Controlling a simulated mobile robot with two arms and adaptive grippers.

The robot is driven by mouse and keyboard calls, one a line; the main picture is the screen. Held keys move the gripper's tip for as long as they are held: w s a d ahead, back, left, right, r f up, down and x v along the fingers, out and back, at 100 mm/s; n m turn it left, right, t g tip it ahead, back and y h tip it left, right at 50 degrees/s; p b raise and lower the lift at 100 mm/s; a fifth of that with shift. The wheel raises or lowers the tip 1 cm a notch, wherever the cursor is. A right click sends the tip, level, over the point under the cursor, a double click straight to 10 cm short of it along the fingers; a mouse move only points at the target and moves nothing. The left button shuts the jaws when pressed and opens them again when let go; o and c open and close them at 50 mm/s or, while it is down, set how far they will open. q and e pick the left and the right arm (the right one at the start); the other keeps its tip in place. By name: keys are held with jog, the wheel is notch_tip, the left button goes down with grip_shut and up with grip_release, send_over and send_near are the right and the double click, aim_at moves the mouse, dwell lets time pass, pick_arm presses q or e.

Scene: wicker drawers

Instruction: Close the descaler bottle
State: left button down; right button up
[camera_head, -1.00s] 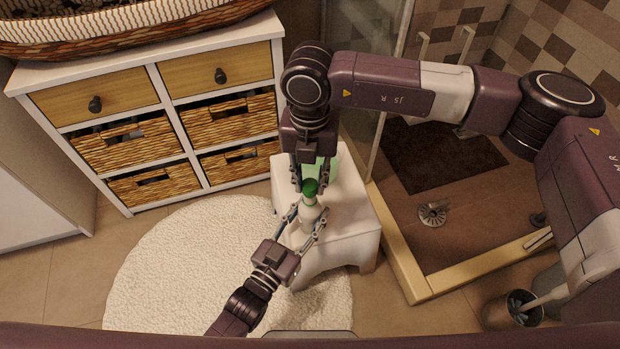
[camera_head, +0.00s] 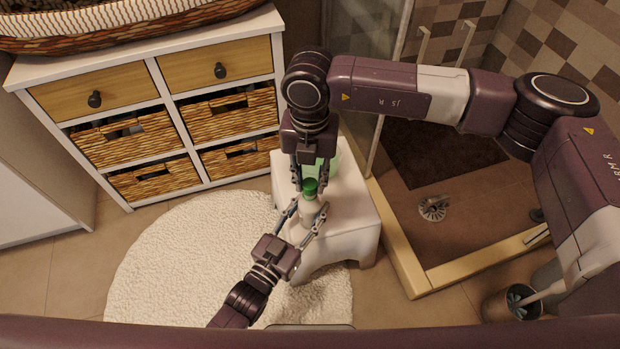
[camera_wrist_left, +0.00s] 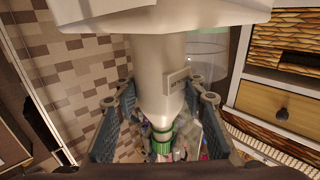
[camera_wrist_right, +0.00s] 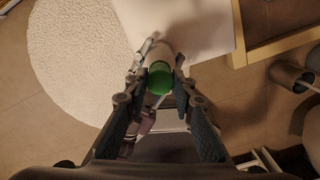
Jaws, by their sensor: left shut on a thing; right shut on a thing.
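My left gripper (camera_head: 307,211) is shut on the bottle's body from the near side. In the left wrist view the bottle (camera_wrist_left: 160,80) is between the fingers, with the green cap (camera_wrist_left: 162,138) below it in the picture. My right gripper (camera_head: 311,180) comes from above and is shut on the cap. The right wrist view shows the cap (camera_wrist_right: 160,78) between the fingertips.
A pale green translucent object (camera_head: 328,165) is on the stool behind the bottle. A round white rug (camera_head: 180,265) lies to the left. Wicker drawers (camera_head: 125,138) stand at the back left. A shower tray edge (camera_head: 410,270) and a brush holder (camera_head: 508,304) are at the right.

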jog(key=shift+f, duration=0.55)
jog(key=m, duration=0.5)
jog(key=shift+m, duration=0.3)
jog(key=m, duration=0.8)
jog(key=shift+m, duration=0.4)
jog(key=shift+s+a+f+m, duration=0.1)
jog(key=shift+a+m, duration=0.15)
jog(key=shift+m, duration=0.65)
jog(key=shift+o, duration=0.2)
jog(key=shift+a+r+m, duration=0.2)
jog(key=shift+a+m, duration=0.4)
jog(key=shift+m, duration=0.3)
jog(key=shift+d+m, duration=0.3)
jog(key=shift+m, duration=0.4)
jog(key=shift+c, duration=0.2)
jog(key=shift+d+f+m, duration=0.15)
jog(key=shift+d+m, duration=0.25)
jog(key=shift+d, duration=0.15)
